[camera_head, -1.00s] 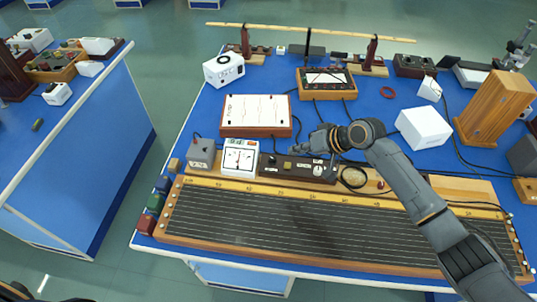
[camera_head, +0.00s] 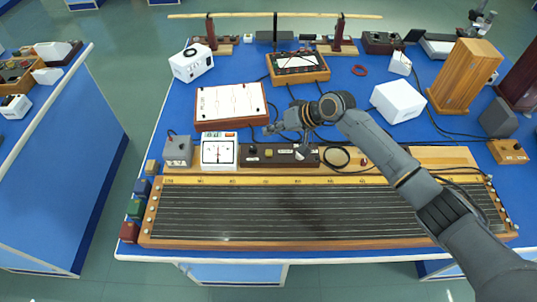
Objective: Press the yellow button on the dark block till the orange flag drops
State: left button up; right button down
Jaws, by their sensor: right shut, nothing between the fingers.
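The dark block (camera_head: 283,161) lies behind the long wired board, right of a white meter. A small yellow button (camera_head: 268,153) shows on its top, left of the middle. I cannot make out the orange flag. My right gripper (camera_head: 268,130) is shut and empty. My wrist hangs over the block's right part and hides some of what is behind. My left gripper is not in view.
The white meter (camera_head: 219,152) and a grey box (camera_head: 178,150) stand left of the block. The framed white panel (camera_head: 231,101) is behind. The long wired board (camera_head: 330,211) fills the front. A white box (camera_head: 398,101) and black cables lie to the right.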

jog(key=b, duration=0.4)
send_over(271, 153)
notch_tip(271, 153, down, 5)
jog(key=shift+d+r, duration=0.15)
jog(key=shift+r, duration=0.05)
jog(key=shift+w+f, duration=0.1)
jog(key=shift+f, duration=0.85)
jog(key=shift+f+b, duration=0.35)
jog(key=shift+f, duration=0.05)
